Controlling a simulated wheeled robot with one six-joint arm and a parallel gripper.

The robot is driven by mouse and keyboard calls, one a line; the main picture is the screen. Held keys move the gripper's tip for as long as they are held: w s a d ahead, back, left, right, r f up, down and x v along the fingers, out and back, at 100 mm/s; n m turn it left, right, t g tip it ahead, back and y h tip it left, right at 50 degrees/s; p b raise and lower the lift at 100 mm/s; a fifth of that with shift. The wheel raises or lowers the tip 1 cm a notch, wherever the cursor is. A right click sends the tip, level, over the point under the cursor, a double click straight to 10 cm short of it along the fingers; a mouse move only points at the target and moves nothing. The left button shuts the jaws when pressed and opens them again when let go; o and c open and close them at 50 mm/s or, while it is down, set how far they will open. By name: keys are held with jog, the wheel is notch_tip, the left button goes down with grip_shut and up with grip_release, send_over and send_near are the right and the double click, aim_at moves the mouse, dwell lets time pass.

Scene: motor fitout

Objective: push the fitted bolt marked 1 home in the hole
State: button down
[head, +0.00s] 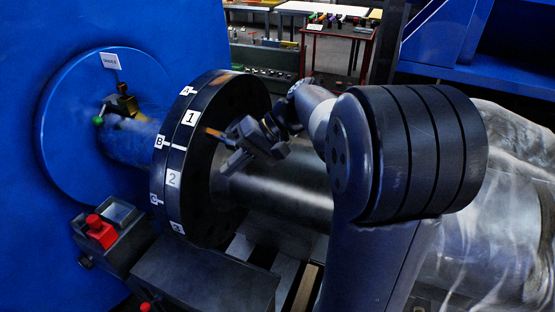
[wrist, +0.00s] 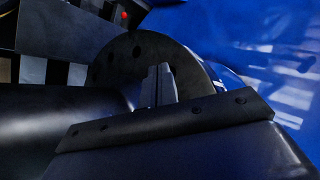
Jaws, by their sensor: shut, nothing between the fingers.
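The black flange (head: 197,185) stands upright on a grey shaft, with white labels A, 1, B, 2, C and 3 on its rim. A short brass-coloured bolt (head: 213,132) sticks out of its right face, level with label 1. My gripper (head: 230,142) is beside that face, close to the bolt's outer end; I cannot tell if they touch. In the wrist view my gripper's fingers (wrist: 158,86) are together and empty, pointing at the flange (wrist: 132,50), whose face shows dark holes. The bolt is not visible there.
A blue wall with a round blue plate (head: 65,110) is left of the flange. A control box with a red button (head: 100,230) stands at lower left. The thick grey shaft (head: 285,195) runs right, below my gripper. A table (head: 340,30) stands far behind.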

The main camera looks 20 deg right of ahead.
aim_at(231, 140)
jog(key=d+m+t+y+b, duration=0.3)
jog(key=d+m+t+b, duration=0.2)
jog(key=d+m+t, duration=0.55)
jog(key=p+x, duration=0.1)
jog(key=x, duration=0.5)
jog(key=shift+a+r+t+p, duration=0.25)
jog(key=shift+r+t+p, duration=0.1)
jog(key=shift+r, duration=0.15)
jog(key=shift+b+x, duration=1.15)
jog(key=shift+x, duration=1.7)
jog(key=shift+b+v, duration=0.6)
jog(key=shift+v, duration=0.5)
jog(key=b+v, duration=0.1)
jog(key=v, duration=1)
jog(key=shift+s+b, duration=0.15)
jog(key=shift+b, duration=0.15)
